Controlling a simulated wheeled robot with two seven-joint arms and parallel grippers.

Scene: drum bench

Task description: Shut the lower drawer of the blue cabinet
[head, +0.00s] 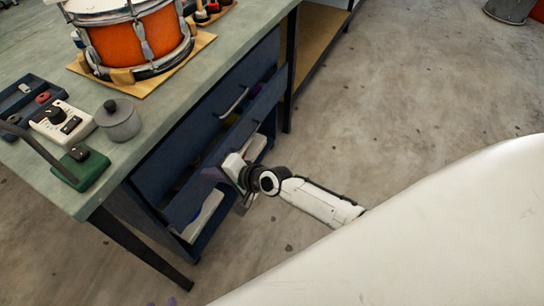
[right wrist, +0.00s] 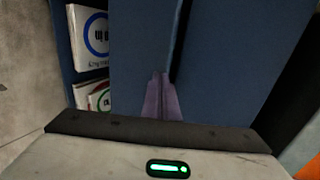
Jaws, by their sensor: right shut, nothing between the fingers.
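The blue cabinet (head: 152,176) stands under the bench top. Its lower drawer (head: 189,203) is partly pulled out, with a dark gap and some contents showing behind its front. My right gripper (head: 214,173) is shut and empty, at the front of this drawer. In the right wrist view its purple fingertips (right wrist: 161,80) are together, close against a blue panel (right wrist: 225,60); I cannot tell whether they touch. The drawer's handle is partly hidden by my wrist. Only a small purple patch at the bottom left edge, likely a tip of my left gripper (head: 171,302), shows.
The upper drawer's handle (head: 235,100) is just above. Boxes (right wrist: 90,35) sit in the cabinet's open lower part. A bench leg (head: 140,247) stands at the near left. On the bench top are an orange drum (head: 135,40) and a grey pot (head: 119,122). The floor (head: 400,80) to the right is clear.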

